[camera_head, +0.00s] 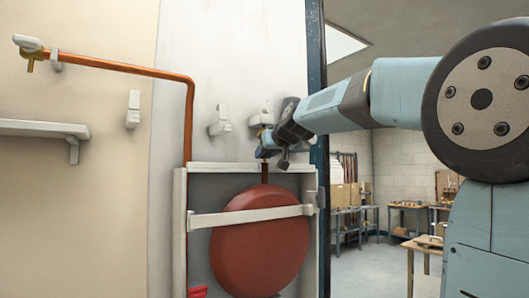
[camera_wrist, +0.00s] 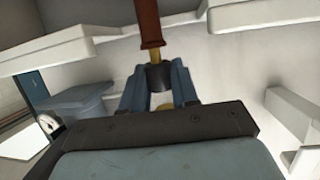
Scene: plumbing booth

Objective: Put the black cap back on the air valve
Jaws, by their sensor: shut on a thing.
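The black cap (camera_wrist: 159,77) is between the two blue fingers of my gripper (camera_wrist: 158,80) in the wrist view. The fingers are shut on it. The brass air valve (camera_wrist: 157,57) stands at the end of a red-brown pipe (camera_wrist: 148,22), in line with the cap. The cap meets the brass end in the picture; I cannot tell whether it is seated on it. In the head view my gripper (camera_head: 268,142) is just above the short upright pipe (camera_head: 264,172) on top of the red tank (camera_head: 260,240). The cap is too small to make out there.
A white strap (camera_head: 250,216) crosses the tank inside a pale open frame (camera_head: 180,230). A copper pipe (camera_head: 189,120) runs down to the left. White wall brackets (camera_head: 219,122) are near my gripper. A blue post (camera_head: 317,60) stands close to my arm. Workbenches are farther back.

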